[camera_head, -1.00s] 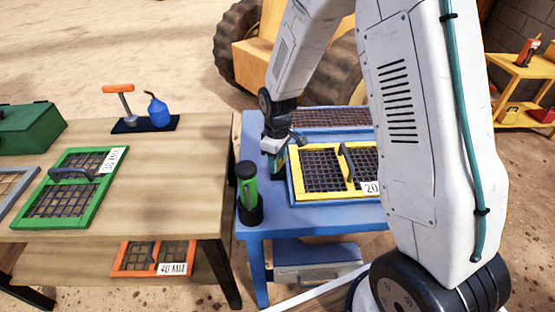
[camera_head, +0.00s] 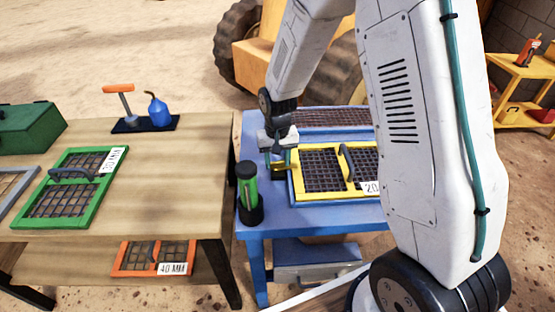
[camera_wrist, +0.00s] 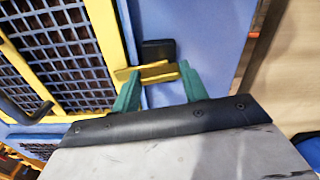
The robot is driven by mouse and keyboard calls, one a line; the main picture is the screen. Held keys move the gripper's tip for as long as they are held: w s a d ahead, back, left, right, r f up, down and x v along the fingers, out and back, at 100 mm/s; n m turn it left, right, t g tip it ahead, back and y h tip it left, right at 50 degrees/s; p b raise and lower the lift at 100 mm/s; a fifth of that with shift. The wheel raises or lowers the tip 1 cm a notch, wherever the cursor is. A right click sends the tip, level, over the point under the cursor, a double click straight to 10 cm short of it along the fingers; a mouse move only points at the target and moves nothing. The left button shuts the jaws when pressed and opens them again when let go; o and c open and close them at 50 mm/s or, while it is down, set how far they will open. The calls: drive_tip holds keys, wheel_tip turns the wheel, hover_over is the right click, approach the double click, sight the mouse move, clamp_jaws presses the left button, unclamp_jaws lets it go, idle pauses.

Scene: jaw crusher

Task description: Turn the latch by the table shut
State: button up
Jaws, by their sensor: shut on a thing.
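The latch (camera_wrist: 152,72) is a short yellow bar beside a black block (camera_wrist: 158,50) on the blue table (camera_wrist: 205,40). In the wrist view its left end reaches the edge of the yellow-framed screen (camera_wrist: 112,35). My gripper (camera_wrist: 160,85) has its two green fingers on either side of the latch and is shut on it. In the head view my gripper (camera_head: 281,165) points down at the left edge of the yellow screen (camera_head: 295,190), and the latch is mostly hidden there.
A green and black flashlight-like cylinder (camera_head: 248,190) stands at the blue table's left front corner, near my gripper. A wooden table (camera_head: 170,190) to the left holds a green screen (camera_head: 70,190) and a blue oil can (camera_head: 158,110). A gap separates the tables.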

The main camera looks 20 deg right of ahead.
drive_tip(key=shift+w+m, duration=0.15)
drive_tip(key=shift+m, duration=0.65)
drive_tip(key=shift+r, duration=0.1)
drive_tip(key=o, duration=1)
drive_tip(key=shift+d, duration=0.1)
wheel_tip(320, 180, up, 8)
drive_tip(key=shift+f, duration=0.15)
